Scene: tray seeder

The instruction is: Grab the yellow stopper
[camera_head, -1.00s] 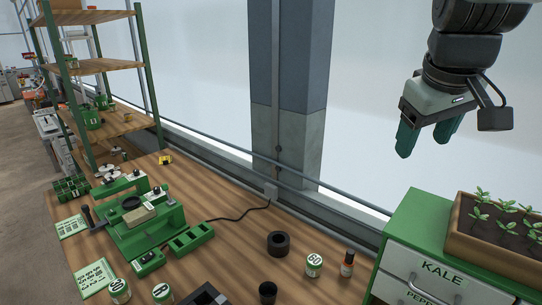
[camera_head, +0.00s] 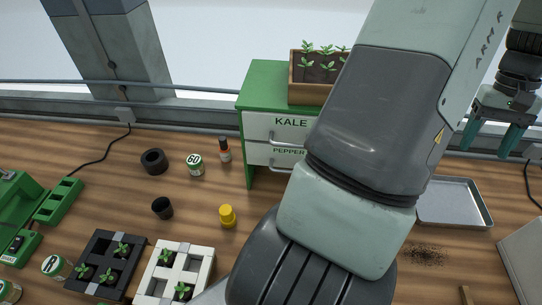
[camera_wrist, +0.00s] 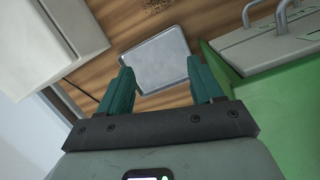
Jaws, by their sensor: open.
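The yellow stopper (camera_head: 228,216) stands on the wooden table in the head view, behind the white seedling tray and right of a small black cup. It is a short, round, knobbed piece. My gripper (camera_head: 497,136) is at the upper right of the head view, well to the right of the stopper, and raised over the table. Its two green fingers are apart and empty. In the wrist view my gripper (camera_wrist: 158,84) shows the same open fingers, with a metal tray beyond them. The stopper is not in the wrist view.
A black cup (camera_head: 162,208), black ring (camera_head: 154,161), jar marked 60 (camera_head: 196,165) and small bottle (camera_head: 224,150) stand around the stopper. The drawer cabinet (camera_head: 262,100) is behind. A metal tray (camera_head: 455,222) lies right. My arm hides the middle.

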